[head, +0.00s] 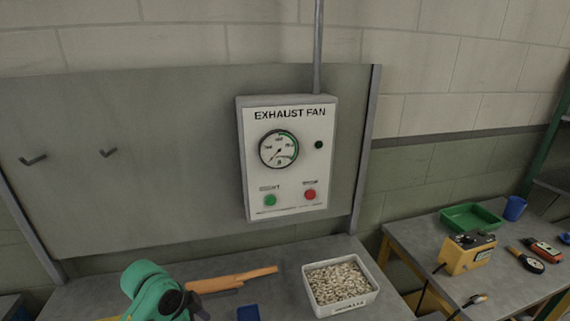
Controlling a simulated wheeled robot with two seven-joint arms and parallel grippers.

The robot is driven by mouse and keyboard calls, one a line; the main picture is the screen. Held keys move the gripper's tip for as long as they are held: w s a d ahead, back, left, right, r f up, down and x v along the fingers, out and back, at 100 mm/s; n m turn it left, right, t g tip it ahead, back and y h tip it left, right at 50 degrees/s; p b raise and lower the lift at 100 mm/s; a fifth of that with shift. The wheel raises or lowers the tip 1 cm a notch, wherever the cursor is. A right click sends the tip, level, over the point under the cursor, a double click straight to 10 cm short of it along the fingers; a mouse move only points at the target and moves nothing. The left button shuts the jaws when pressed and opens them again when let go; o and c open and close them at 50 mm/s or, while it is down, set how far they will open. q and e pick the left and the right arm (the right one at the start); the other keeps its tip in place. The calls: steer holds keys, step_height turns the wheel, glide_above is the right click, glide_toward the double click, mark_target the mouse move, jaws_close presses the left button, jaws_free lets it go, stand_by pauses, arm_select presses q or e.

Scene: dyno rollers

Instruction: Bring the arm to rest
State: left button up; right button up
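Neither of my grippers can be made out in the head view. A grey-white EXHAUST FAN box (288,158) hangs on the grey back panel. It has a round gauge (279,149), a green button (270,200), a red button (310,194) and a small dark green lamp (319,144).
A white bin of pale pellets (341,286) and an orange-brown long thing (232,281) lie on the bench. On the right table are a green tray (470,217), a blue cup (515,208) and a yellow device (467,253). Two hooks on the panel are bare.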

arm_select(q)
steer(key=s+a+f+n+t+y, duration=0.1)
steer(key=s+a+f+n+y, duration=0.1)
steer(key=s+n, duration=0.5)
steer(key=s+a+f+n+t+y, duration=0.1)
steer(key=s+a+f+n+y, duration=0.2)
steer(key=s, duration=0.5)
step_height(320, 180, down, 24)
steer(key=s+g+h+b, duration=0.1)
steer(key=s+b, duration=0.1)
steer(key=s+a+f+g, duration=0.1)
steer(key=s+a+f, duration=0.1)
steer(key=s+f, duration=1.3)
steer(key=shift+s+a+f+g+b, duration=0.15)
steer(key=shift+s+a+g+b, duration=0.2)
steer(key=shift+s, duration=0.55)
arm_select(e)
steer(key=f, duration=0.2)
steer(key=shift+s+d+f, duration=0.1)
steer(key=shift+s+f, duration=0.3)
arm_select(q)
steer(key=shift+d, duration=0.1)
